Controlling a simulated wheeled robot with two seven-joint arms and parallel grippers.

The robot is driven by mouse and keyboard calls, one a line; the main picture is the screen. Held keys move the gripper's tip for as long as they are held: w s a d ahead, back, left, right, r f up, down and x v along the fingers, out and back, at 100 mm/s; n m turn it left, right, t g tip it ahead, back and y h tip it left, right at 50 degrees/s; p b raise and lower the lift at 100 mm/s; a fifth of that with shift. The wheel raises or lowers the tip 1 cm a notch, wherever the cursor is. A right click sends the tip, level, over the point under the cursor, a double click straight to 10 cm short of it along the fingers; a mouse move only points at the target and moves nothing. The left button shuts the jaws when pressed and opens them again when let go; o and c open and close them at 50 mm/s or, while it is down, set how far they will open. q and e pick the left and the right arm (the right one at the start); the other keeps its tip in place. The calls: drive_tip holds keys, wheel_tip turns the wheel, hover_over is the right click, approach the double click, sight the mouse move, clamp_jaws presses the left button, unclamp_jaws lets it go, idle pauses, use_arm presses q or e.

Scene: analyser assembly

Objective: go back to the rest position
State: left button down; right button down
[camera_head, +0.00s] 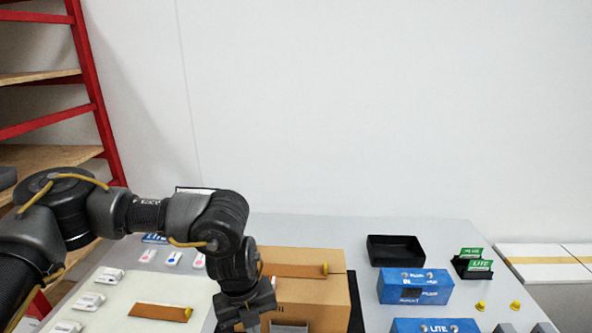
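My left arm reaches in from the left side of the head view and bends downward over the table. My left gripper (246,308) points down at the bottom edge of the view, just left of the cardboard box (318,295) in the picture. Its fingertips are at or below the picture's edge, so I cannot tell whether it is open or shut, or whether it holds anything. My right arm and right gripper are not in view.
The grey table (300,229) carries a black tray (395,250), blue boxes (415,287), a black holder with green cards (473,264), and small yellow parts (480,306). A brown strip (160,312) and several small white pieces lie left. A red-framed shelf (97,95) stands far left.

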use_arm(q)
drive_tip(key=s+d+f+h, duration=0.1)
drive_tip(key=s+d+h, duration=0.25)
drive_tip(key=d, duration=0.35)
drive_tip(key=s+d+f+h, duration=0.2)
drive_tip(key=s+d+h, duration=0.15)
drive_tip(key=d, duration=0.45)
drive_tip(key=s+d+r+n+t+h, duration=0.2)
drive_tip(key=d+r+n+t+h, duration=0.1)
drive_tip(key=d+r+n+h, duration=0.3)
drive_tip(key=w+a+f+n+t+y, duration=0.2)
drive_tip(key=a+f+n+t+y, duration=0.15)
drive_tip(key=a+n, duration=0.45)
drive_tip(key=w+a+f+n+t+y, duration=0.3)
drive_tip(key=a+f+n+y, duration=0.15)
drive_tip(key=a+n, duration=0.4)
drive_tip(key=s+a+f+n+g+y, duration=0.3)
drive_tip(key=s+a+f, duration=0.3)
drive_tip(key=s+a, duration=0.35)
drive_tip(key=s+a+f+n+g+y, duration=0.35)
drive_tip(key=s+a+f, duration=0.4)
drive_tip(key=a, duration=0.25)
wheel_tip(320, 180, down, 27)
drive_tip(key=s, duration=0.2)
drive_tip(key=s+a+f+g+b, duration=0.1)
drive_tip(key=s+a+f+g, duration=0.1)
drive_tip(key=s+f, duration=1.3)
drive_tip(key=shift+s+a+f, duration=0.2)
drive_tip(key=shift+s+a, duration=0.4)
drive_tip(key=shift+a, duration=0.1)
